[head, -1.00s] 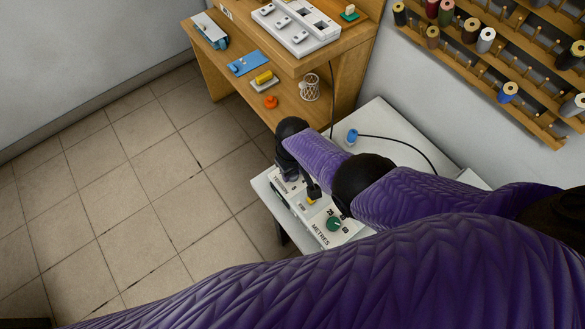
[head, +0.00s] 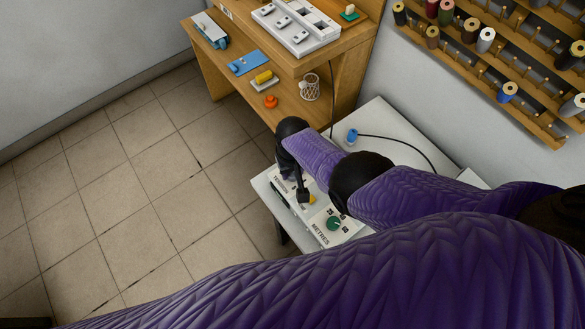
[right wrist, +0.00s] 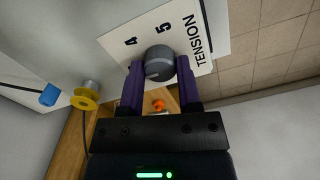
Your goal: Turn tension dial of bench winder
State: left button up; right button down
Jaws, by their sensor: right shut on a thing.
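The bench winder (head: 311,224) is a white-topped panel on a pale bench in the head view, with TENSION and METRES lettering and a green dial (head: 333,223). The tension dial (right wrist: 159,62) is a grey round knob in the right wrist view, beside the numbers 4 and 5 and the word TENSION. My right gripper (head: 292,174) is over the panel's far left end and hides the dial in the head view. In the right wrist view its two purple fingers (right wrist: 161,74) are shut on the dial, one on each side. My left gripper is not in view.
A blue plug-like piece (head: 352,136) with a black cable lies on the bench behind my arm. A wooden shelf unit (head: 345,85) with small items stands behind. A thread rack (head: 535,112) hangs on the right wall. Tiled floor (head: 110,200) lies clear at left.

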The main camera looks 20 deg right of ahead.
aim_at(293, 173)
jog(key=shift+c, duration=2.3)
grip_release()
jog(key=shift+o, duration=0.8)
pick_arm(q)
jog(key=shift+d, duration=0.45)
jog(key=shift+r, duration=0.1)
pick_arm(e)
jog(key=shift+r, duration=0.15)
pick_arm(q)
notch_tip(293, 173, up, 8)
jog(key=p, duration=0.8)
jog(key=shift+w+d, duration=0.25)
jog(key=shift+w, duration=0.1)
pick_arm(e)
notch_tip(293, 173, up, 10)
jog(key=shift+f, duration=0.2)
